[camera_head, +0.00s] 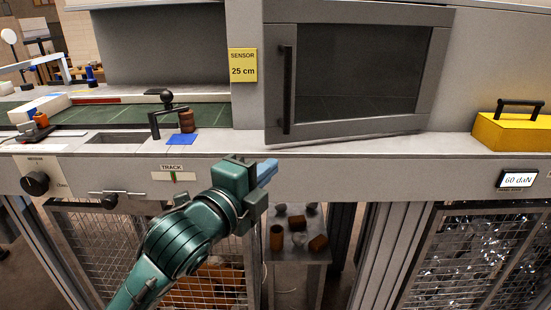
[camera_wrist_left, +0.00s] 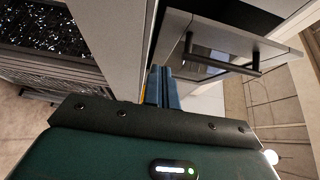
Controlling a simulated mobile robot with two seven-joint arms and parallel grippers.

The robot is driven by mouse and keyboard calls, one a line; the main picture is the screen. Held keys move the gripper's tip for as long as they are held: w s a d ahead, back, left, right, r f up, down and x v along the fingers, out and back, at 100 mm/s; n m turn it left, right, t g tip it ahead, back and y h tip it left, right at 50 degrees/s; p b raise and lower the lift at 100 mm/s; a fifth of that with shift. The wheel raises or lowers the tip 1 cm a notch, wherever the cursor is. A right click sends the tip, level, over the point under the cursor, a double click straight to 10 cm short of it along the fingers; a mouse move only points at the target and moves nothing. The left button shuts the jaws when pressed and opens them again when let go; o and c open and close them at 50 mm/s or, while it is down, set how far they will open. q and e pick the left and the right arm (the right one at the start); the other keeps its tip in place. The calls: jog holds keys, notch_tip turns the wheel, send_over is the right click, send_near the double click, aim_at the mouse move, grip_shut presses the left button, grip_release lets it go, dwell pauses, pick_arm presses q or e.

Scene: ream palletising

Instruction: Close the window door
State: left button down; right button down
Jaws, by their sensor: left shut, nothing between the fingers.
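The window door (camera_head: 355,128) has a grey frame, a dark pane and a black vertical handle (camera_head: 287,90) near its left edge. It looks slightly ajar, its handle side standing out from the machine front. My left gripper (camera_head: 267,172) is below the door's lower left corner, in front of the machine's front panel, with its blue fingers shut and empty. In the left wrist view the closed fingers (camera_wrist_left: 162,85) point toward the machine, and the door (camera_wrist_left: 272,48) with its handle (camera_wrist_left: 220,66) is to their upper right, apart from them. My right gripper does not show.
A yellow box (camera_head: 512,132) with a black handle stands on the ledge at right. A yellow sensor sign (camera_head: 243,65) is left of the door. Black clamp-like fixture (camera_head: 166,105) and brown cylinder (camera_head: 187,122) stand on the left ledge. Wire-mesh panels lie below the front panel.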

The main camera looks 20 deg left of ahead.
pick_arm(q)
send_near(287, 140)
jog(key=w+d, duration=0.2)
jog(key=d, duration=0.1)
jog(key=shift+w+d+r+p, duration=0.1)
jog(key=shift+w+d+p, duration=0.05)
jog(key=shift+w+p, duration=0.2)
jog(key=shift+w+a, duration=0.65)
jog(key=shift+w, duration=0.3)
jog(key=shift+w+a, duration=0.15)
jog(key=shift+w, duration=0.15)
jog(key=shift+w+a, duration=0.1)
jog(key=shift+w, duration=0.05)
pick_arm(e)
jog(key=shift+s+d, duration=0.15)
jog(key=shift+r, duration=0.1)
